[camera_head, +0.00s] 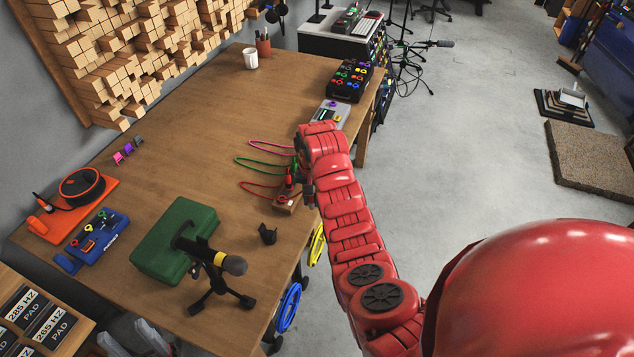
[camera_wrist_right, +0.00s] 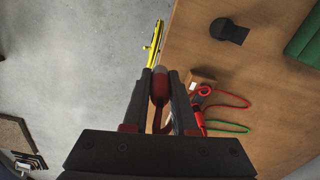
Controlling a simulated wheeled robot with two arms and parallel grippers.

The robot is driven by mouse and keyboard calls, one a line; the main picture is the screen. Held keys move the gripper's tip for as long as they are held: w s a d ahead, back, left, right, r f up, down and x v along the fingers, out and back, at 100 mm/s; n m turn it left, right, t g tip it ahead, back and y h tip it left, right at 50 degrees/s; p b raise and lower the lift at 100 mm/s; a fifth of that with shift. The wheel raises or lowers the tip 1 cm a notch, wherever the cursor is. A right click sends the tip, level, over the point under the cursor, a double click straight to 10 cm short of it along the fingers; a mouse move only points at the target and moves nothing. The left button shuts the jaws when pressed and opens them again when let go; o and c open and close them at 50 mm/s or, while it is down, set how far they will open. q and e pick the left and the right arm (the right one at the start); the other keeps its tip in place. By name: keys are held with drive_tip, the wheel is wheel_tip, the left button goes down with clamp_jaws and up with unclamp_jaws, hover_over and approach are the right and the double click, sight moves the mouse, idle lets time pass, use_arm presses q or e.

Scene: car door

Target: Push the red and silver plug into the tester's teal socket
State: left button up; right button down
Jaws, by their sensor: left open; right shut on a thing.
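My right gripper (camera_head: 292,180) is low over the right edge of the wooden table. In the wrist view its two dark fingers (camera_wrist_right: 161,85) are shut on the red and silver plug (camera_wrist_right: 160,84), whose rounded grey end shows between the fingertips. In the head view the arm and gripper largely hide the plug. A grey box (camera_head: 330,113) with a purple part stands just beyond my right wrist, partly hidden by it; I cannot tell whether it is the tester. I cannot make out a teal socket.
Red, green and pink cables (camera_head: 265,163) lie left of my gripper. A small wooden block (camera_head: 288,204) is at the table edge. A green case (camera_head: 175,240), a microphone stand (camera_head: 213,280) and a blue device (camera_head: 95,238) stand nearer. The table's middle is clear.

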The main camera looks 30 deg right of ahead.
drive_tip(key=s+a+f+n+b, duration=0.3)
drive_tip(key=s+a+f+b, duration=0.2)
drive_tip(key=s+f, duration=0.3)
drive_tip(key=s+a+f+n+b, duration=0.4)
drive_tip(key=s+f, duration=0.3)
drive_tip(key=f, duration=0.5)
drive_tip(key=shift+s+a+f+n+b, duration=0.3)
drive_tip(key=shift+s+a+b, duration=0.15)
drive_tip(key=shift+a, duration=0.3)
drive_tip(key=shift+r, duration=0.1)
